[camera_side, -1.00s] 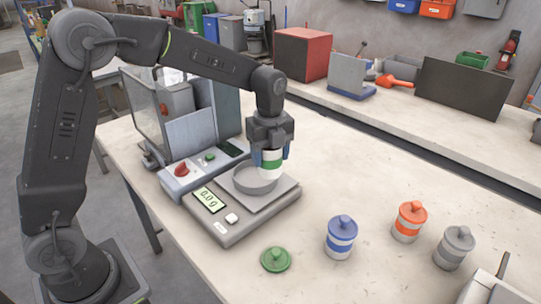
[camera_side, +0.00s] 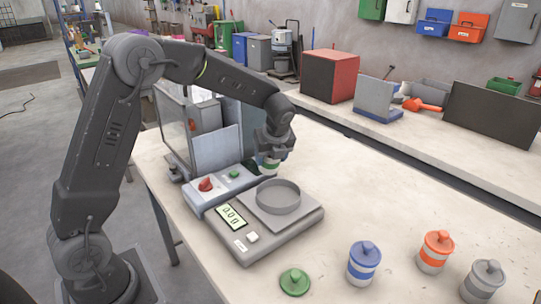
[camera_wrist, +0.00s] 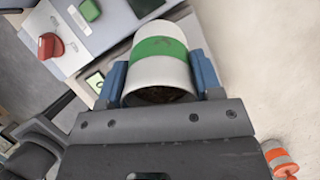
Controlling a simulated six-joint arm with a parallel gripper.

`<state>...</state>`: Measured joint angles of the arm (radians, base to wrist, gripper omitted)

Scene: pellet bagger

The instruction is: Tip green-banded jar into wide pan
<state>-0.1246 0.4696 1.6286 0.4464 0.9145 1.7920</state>
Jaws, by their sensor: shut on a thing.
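My gripper (camera_side: 270,152) is shut on the green-banded jar (camera_side: 267,163), a white jar with a green band. The jar is held in the air behind and slightly left of the wide pan (camera_side: 279,197), and the gripper leans. In the wrist view the jar (camera_wrist: 160,52) sits between my blue fingers, its mouth open with dark contents inside. The pan is a shallow grey dish on the scale (camera_side: 290,228), and no pellets can be made out in it. The jar's green lid (camera_side: 295,282) lies on the bench near the front.
Blue-banded (camera_side: 363,264), orange-banded (camera_side: 435,253) and grey (camera_side: 484,281) lidded jars stand on the bench at the front right. A control box with a red knob (camera_side: 206,184) and green button stands left of the pan.

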